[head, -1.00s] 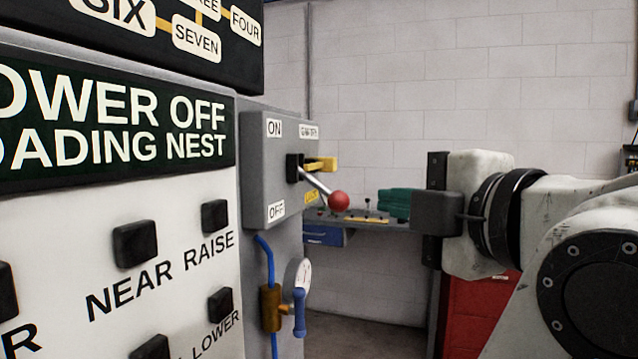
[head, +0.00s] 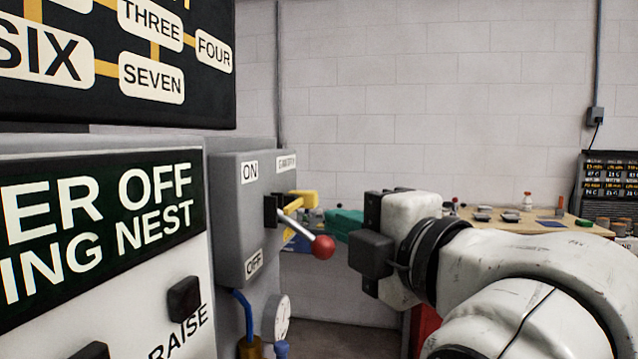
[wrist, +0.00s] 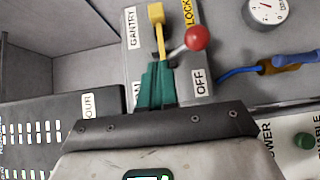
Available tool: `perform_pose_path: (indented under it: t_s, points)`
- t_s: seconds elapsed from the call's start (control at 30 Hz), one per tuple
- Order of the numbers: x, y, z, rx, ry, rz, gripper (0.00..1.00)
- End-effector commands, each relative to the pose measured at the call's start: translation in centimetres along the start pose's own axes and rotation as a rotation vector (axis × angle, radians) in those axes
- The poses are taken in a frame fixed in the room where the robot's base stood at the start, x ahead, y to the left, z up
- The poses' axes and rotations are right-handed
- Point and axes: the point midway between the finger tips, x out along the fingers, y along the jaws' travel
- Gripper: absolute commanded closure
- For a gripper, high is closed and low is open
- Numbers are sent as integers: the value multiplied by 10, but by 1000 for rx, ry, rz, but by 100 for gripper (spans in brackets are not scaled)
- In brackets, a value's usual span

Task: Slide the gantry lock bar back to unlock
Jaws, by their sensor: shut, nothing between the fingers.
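The yellow lock bar (head: 303,199) sticks out of the side of the grey switch box (head: 232,215). In the wrist view the yellow bar (wrist: 156,14) stands between the labels GANTRY and LOCK. My gripper (head: 330,217) has green fingers, which are shut and empty. In the head view the fingers are right of the bar, partly behind the red-ball lever. In the wrist view the fingers (wrist: 157,66) point at the box, close to the base of the bar. I cannot tell whether they touch it.
A lever with a red ball (head: 323,247) juts from the box close to my fingers; its ball also shows in the wrist view (wrist: 197,37). A gauge (head: 282,318) and blue pipe (head: 243,315) are below the box. A bench (head: 520,220) stands at the back right.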

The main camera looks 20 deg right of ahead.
Motion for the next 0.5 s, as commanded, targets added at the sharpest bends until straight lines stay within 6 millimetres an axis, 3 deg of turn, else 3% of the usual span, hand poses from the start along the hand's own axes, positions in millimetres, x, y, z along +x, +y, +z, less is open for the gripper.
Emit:
perform_pose_path:
  t_s: [0.5]
  points:
    - [18, 4, 0, 0, -1, -6, 100]
